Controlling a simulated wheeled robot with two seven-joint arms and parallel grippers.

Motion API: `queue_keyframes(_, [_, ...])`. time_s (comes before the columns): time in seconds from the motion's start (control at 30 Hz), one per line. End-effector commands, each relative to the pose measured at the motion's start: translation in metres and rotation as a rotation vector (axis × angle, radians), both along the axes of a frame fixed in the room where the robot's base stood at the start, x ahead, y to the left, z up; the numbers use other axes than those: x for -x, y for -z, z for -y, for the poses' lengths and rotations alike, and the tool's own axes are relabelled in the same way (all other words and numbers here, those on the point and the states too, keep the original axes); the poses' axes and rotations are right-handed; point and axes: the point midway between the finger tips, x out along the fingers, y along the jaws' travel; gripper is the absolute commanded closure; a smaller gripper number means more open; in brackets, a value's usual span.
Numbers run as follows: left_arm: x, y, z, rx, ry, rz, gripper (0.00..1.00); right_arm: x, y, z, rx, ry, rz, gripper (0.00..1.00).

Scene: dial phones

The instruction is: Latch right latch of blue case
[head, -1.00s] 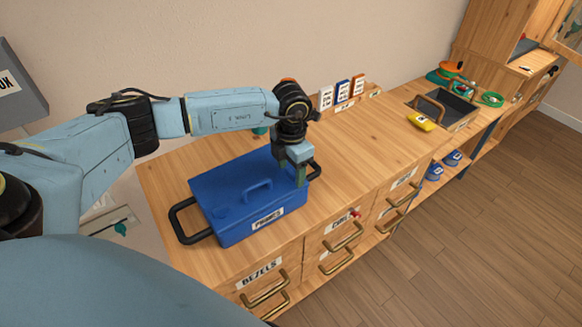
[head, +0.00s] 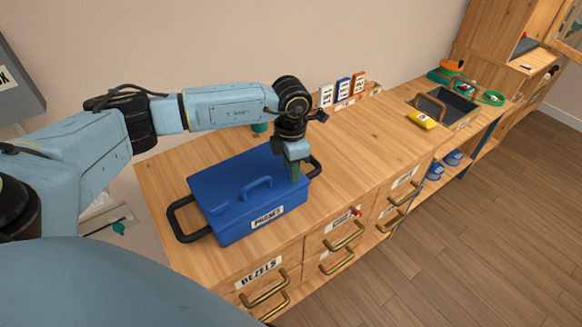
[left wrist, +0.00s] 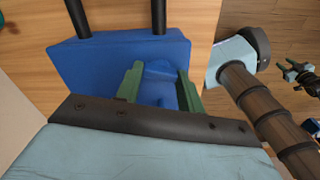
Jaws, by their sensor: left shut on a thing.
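The blue case (head: 240,200) stands on the wooden counter with its lid down, a handle on top and a "PHONES" label on its front. My left gripper (head: 296,172) points down at the right end of the case. In the left wrist view its green fingers (left wrist: 158,86) stand either side of a raised blue part (left wrist: 158,75) at that end, seemingly the right latch, and hold it. The fingers and wrist hide much of the latch, so its exact position cannot be told. A small dark and teal shape at the right edge may be my right gripper (left wrist: 298,74).
Black carrying handles stick out at both ends of the case. Labelled drawers (head: 345,235) with brass pulls lie below. Upright cards (head: 343,90) stand at the back, and a yellow object (head: 422,120) and an open tray lie farther right. The counter right of the case is clear.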

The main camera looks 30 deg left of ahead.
Motion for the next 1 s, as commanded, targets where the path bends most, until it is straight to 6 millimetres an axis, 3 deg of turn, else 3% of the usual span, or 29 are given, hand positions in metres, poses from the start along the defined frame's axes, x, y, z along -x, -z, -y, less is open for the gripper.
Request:
queue_keyframes(0.77, [0.000,0.002,0.000,-0.001,0.735,0.001,0.85,0.000,0.044,-0.001,-0.001,-0.001,0.000,0.64])
queue_keyframes(1.0, [-0.001,0.002,0.000,-0.003,0.958,0.001,0.85,0.001,0.055,0.012,0.017,-0.010,-0.002,0.64])
